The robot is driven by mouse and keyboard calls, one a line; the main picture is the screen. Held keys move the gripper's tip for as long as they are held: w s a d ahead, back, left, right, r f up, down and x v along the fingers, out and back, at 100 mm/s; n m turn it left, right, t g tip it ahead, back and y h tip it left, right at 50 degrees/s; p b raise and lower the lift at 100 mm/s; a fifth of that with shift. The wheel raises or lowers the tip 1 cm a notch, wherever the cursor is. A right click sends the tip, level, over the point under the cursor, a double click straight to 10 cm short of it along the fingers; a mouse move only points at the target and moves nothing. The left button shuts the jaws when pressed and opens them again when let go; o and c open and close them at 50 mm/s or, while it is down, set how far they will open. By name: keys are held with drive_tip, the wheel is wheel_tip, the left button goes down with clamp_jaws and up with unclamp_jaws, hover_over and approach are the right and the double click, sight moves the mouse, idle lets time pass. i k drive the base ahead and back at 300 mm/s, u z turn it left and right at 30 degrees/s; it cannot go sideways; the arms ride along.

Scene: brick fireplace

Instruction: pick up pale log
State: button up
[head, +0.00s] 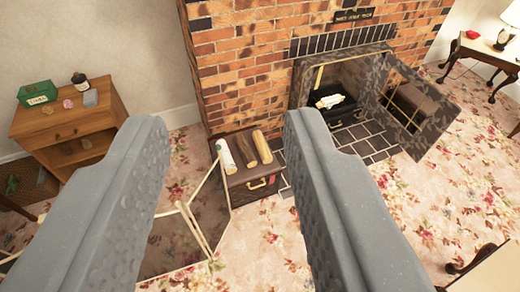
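A pale, whitish log (226,156) lies on a dark brown chest (236,180) in front of the brick fireplace. A brown log (244,152) and a tan log (262,148) lie beside it on the right. Another whitish log (330,101) lies inside the firebox. My gripper (223,125) is open, its two grey fingers wide apart with nothing between them. The logs on the chest show in the gap between the fingers, well beyond them.
The firebox (345,75) has a mesh door (410,105) swung open to the right. A glass-paned folding screen (190,235) stands left of the chest. A wooden cabinet (75,120) with small items is at left. Floral carpet (275,250) is clear in front.

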sight(262, 148)
drive_tip(key=k, duration=1.3)
drive_tip(key=z, duration=0.45)
drive_tip(key=i, duration=1.3)
drive_tip(key=z, duration=0.5)
drive_tip(key=i, duration=1.7)
drive_tip(key=u, duration=0.85)
drive_tip(key=i, duration=1.1)
drive_tip(key=u, duration=1)
drive_tip(key=i, duration=0.35)
drive_tip(key=u, duration=0.15)
drive_tip(key=k, duration=0.45)
